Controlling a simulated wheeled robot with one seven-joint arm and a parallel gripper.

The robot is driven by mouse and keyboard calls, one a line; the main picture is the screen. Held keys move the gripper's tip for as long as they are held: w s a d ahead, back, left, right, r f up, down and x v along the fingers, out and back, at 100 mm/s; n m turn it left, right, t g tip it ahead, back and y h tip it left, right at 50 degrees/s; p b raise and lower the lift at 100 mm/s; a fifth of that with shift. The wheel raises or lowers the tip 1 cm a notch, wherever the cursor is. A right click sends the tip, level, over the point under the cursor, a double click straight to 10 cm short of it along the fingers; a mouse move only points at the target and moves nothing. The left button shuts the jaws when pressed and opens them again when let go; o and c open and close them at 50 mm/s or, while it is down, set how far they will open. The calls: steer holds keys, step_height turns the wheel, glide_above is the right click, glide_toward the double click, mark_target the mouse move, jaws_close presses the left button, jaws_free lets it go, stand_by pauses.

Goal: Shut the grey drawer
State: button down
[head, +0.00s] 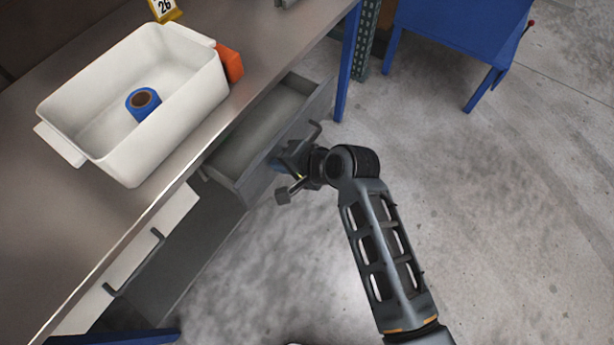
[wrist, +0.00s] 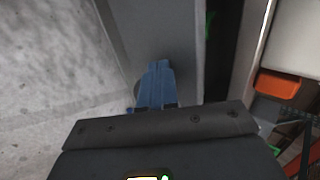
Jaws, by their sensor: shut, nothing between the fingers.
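The grey drawer (head: 300,128) is pulled out from under the bench, and its open interior shows. A bar handle is on its front. My gripper (head: 278,163) is at the outer face of the drawer front, to the left of the handle. In the wrist view, the blue fingers (wrist: 157,80) are shut together with nothing between them. They point at the grey drawer panel (wrist: 170,32), which fills the upper middle. Whether the tips touch the panel, I cannot tell.
A white tub (head: 190,110) holding a blue roll (head: 143,102) stands on the metal bench top (head: 40,215). An orange bin (head: 231,64) is beside it. A white drawer front (head: 130,262) with a handle is lower left. A blue table (head: 455,35) stands at upper right. The floor between is clear.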

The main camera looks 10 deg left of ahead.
steer(key=b, duration=0.3)
glide_above(244, 156)
steer(key=shift+s+d+f, duration=0.1)
steer(key=shift+s+d, duration=0.05)
steer(key=shift+d, duration=0.2)
steer(key=shift+a, duration=0.3)
steer(key=shift+a+r+b, duration=0.2)
steer(key=shift+b, duration=0.1)
steer(key=shift+a+r, duration=0.1)
steer(key=shift+d, duration=0.35)
steer(key=d+p, duration=0.1)
steer(key=d, duration=0.1)
steer(key=s+d, duration=0.1)
steer(key=d, duration=0.1)
steer(key=shift+s+r+p, duration=0.15)
steer(key=shift+p, duration=0.25)
steer(key=p+v, duration=0.1)
steer(key=v, duration=0.8)
steer(key=shift+d, duration=0.2)
